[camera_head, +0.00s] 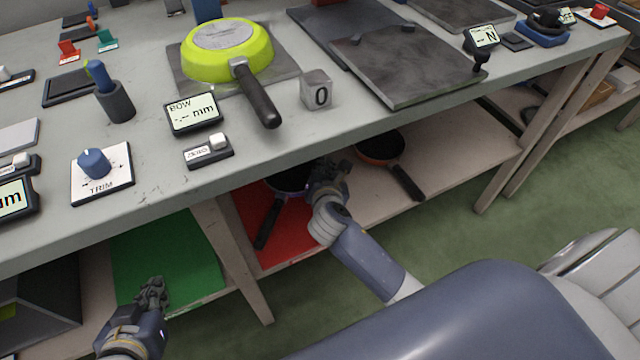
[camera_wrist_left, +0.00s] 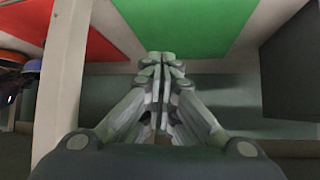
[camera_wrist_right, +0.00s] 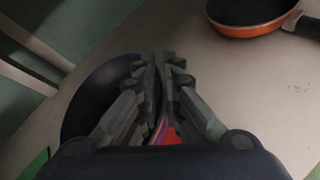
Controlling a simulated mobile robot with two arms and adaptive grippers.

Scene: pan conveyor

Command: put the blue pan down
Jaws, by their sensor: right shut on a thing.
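The blue pan (camera_head: 287,184) is under the tabletop at the lower shelf. Its dark handle (camera_head: 268,226) points toward me over the red mat (camera_head: 246,206). My right gripper (camera_head: 326,170) is shut on the pan's rim. In the right wrist view the pan's dark bowl (camera_wrist_right: 92,100) is left of the fingers. The tabletop hides part of the pan; I cannot tell whether it touches the mat. Its blue side (camera_wrist_left: 34,66) also shows in the left wrist view. My left gripper (camera_head: 153,286) is shut and empty, near the green mat (camera_head: 165,255).
An orange pan (camera_head: 381,150) stands on the shelf right of my right gripper. A table leg (camera_head: 232,255) separates the red and green mats. The tabletop (camera_head: 290,135) overhangs the shelf and carries an upside-down lime pan (camera_head: 205,67), a block and gauges.

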